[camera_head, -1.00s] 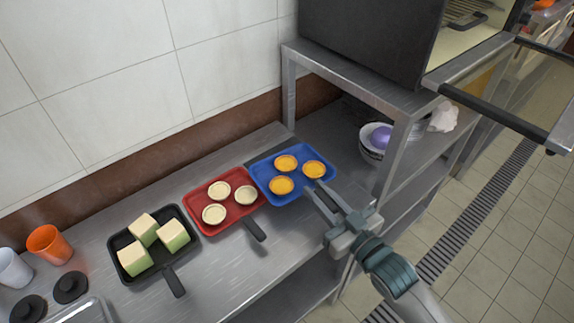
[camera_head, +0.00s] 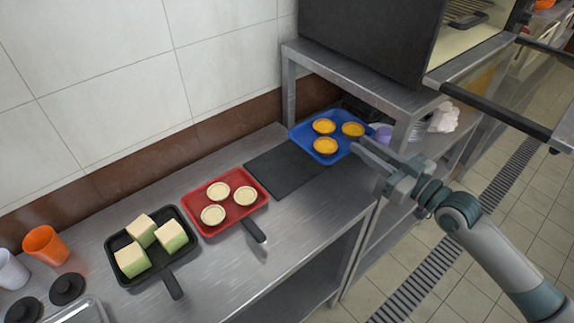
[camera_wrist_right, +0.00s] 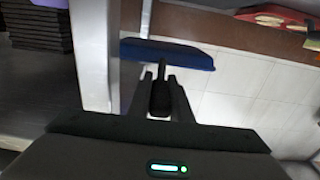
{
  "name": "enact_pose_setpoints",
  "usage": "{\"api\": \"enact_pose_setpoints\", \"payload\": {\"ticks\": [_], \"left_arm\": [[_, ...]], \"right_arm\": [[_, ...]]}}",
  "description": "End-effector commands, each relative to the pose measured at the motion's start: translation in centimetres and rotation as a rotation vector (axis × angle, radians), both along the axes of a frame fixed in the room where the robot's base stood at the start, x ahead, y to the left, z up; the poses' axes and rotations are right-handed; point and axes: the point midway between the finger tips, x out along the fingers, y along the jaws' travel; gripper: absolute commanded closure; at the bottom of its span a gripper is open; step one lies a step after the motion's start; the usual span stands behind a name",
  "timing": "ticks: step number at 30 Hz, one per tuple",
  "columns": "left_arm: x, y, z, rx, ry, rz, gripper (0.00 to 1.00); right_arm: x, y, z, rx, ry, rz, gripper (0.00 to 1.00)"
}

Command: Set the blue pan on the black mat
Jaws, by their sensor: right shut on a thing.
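The blue pan (camera_head: 304,129) holds three orange-filled tarts and is at the back right of the counter, beside the shelf post. My right gripper (camera_head: 360,148) is shut on its handle; the wrist view shows the handle (camera_wrist_right: 161,92) between the fingers and the pan (camera_wrist_right: 165,53) edge-on beyond. The black mat (camera_head: 283,168) lies bare on the counter, left of the blue pan and right of the red pan. I cannot tell how high the pan is above the counter. My left gripper is not in view.
The red pan (camera_head: 216,221) with pale tart shells sits left of the mat, and a black pan (camera_head: 123,241) with green-sided cubes further left. A metal shelf post (camera_head: 291,88) stands close behind the blue pan. The counter's front strip is clear.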

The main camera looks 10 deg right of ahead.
Motion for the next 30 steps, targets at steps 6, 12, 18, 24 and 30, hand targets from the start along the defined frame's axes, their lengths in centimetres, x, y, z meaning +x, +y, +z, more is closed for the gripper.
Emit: {"api": "enact_pose_setpoints", "payload": {"ticks": [6, 12, 18, 24, 30], "left_arm": [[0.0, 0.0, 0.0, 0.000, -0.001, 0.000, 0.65], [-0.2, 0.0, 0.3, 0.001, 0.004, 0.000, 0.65], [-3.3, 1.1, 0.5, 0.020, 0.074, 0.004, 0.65], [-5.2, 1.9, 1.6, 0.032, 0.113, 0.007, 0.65], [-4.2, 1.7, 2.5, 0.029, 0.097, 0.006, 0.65]], "right_arm": [[0.0, 0.0, 0.1, 0.001, -0.003, 0.000, 1.00], [0.1, 0.6, -0.2, 0.003, -0.001, 0.000, 1.00], [0.6, 3.0, -1.4, 0.007, 0.001, 0.000, 1.00], [1.5, 6.7, -3.5, 0.008, -0.001, -0.001, 1.00], [2.2, 9.9, -5.7, 0.005, -0.002, -0.001, 1.00]]}}
